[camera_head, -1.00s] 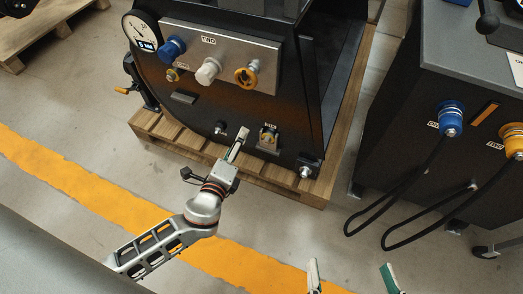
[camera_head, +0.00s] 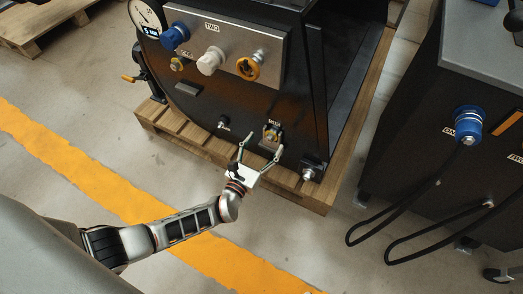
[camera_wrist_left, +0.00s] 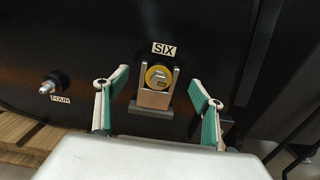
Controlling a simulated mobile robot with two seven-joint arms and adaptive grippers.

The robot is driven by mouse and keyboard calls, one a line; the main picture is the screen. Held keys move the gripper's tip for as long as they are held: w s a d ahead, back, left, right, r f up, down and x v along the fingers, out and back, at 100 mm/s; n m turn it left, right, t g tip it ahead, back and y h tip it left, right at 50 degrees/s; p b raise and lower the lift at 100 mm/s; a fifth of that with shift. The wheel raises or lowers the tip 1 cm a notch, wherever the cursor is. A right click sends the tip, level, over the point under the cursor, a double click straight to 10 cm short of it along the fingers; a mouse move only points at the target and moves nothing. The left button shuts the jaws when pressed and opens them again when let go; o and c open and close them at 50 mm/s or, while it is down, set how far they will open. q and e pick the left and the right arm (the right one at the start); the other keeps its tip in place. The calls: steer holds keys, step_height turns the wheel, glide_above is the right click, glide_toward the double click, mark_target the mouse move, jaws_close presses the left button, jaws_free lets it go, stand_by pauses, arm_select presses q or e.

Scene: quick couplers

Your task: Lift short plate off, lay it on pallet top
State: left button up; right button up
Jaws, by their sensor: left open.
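The short plate (camera_wrist_left: 153,98) is a small pale metal plate standing in a bracket below the SIX label, in front of a round yellow coupler, in the left wrist view. It shows small in the head view (camera_head: 271,137) on the black machine front. My left gripper (camera_head: 262,144) is open and empty just in front of it. In the left wrist view its fingers (camera_wrist_left: 157,82) stand left and right of the plate, apart from it. The wooden pallet (camera_head: 313,196) lies under the machine, its bare edge showing at the front. My right gripper is not in view.
A stud marked FOUR (camera_wrist_left: 55,83) sticks out left of the plate. A black knob with a metal tip (camera_head: 311,171) is low at the right corner. A grey cabinet (camera_head: 425,140) with hanging black hoses (camera_head: 405,215) stands at right.

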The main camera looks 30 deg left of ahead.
mark_target(271, 134)
arm_select(q)
steer(key=w, duration=0.3)
steer(key=shift+w+f+b, duration=0.25)
steer(key=shift+w+b, duration=0.05)
steer(key=shift+b, duration=0.05)
steer(key=shift+w+d+r, duration=0.1)
steer(key=shift+w+r, duration=0.1)
steer(key=shift+w, duration=0.5)
steer(key=c, duration=1.4)
steer(key=o, duration=0.7)
steer(key=c, duration=0.6)
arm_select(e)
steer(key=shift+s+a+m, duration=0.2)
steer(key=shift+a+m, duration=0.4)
